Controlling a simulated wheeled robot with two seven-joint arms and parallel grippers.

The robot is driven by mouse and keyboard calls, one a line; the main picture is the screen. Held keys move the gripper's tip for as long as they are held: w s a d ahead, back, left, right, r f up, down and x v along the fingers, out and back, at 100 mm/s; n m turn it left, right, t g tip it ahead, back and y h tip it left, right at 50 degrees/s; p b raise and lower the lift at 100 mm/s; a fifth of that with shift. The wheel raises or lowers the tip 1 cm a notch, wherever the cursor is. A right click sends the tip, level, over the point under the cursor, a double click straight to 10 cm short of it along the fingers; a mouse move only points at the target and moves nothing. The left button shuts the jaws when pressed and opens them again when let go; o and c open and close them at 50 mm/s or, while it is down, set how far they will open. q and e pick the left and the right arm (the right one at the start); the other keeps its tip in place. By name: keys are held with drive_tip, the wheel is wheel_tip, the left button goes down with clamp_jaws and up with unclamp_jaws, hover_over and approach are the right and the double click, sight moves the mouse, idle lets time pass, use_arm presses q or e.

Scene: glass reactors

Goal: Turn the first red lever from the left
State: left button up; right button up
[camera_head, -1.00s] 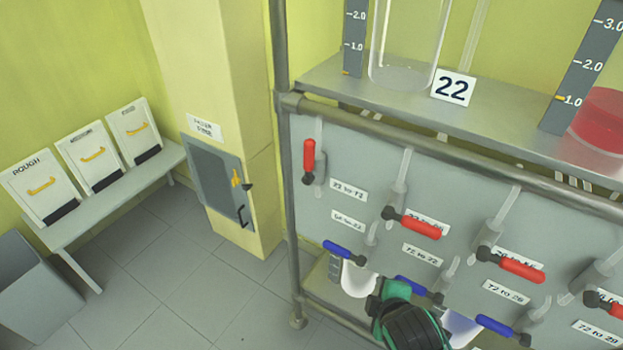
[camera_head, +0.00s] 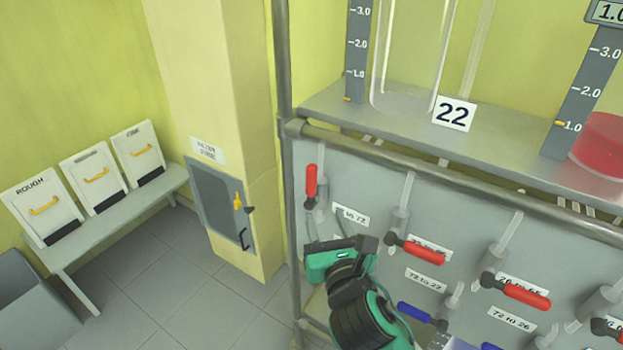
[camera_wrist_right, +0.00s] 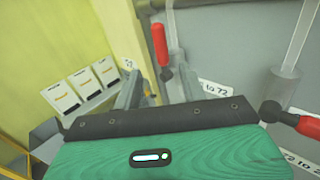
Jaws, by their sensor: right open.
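The first red lever from the left (camera_head: 311,181) points straight up on the grey panel, with its dark pivot at its lower end. It also shows in the right wrist view (camera_wrist_right: 160,45), upright, just beyond the fingers. My right gripper (camera_head: 327,224), green and black, is open and just below this lever in the head view. In the right wrist view the fingers (camera_wrist_right: 158,85) are spread, with nothing between them that I can make out. I cannot tell whether they touch the lever. My left gripper is not in view.
More red levers (camera_head: 424,256) (camera_head: 527,296) lie tilted to the right along the panel. A blue lever (camera_head: 414,312) sits lower. A metal post (camera_head: 283,80) and rail (camera_head: 400,164) frame the panel. A bench (camera_head: 120,207) with white boxes stands left, beyond open floor.

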sight(313, 183)
drive_tip(key=w+p, duration=0.1)
drive_tip(key=w, duration=0.3)
drive_tip(key=w+a, duration=0.1)
drive_tip(key=w, duration=0.3)
drive_tip(key=w+a+p, duration=0.1)
drive_tip(key=w, duration=0.4)
drive_tip(key=shift+p, duration=0.35)
drive_tip(key=shift+c, duration=0.2)
clamp_jaws()
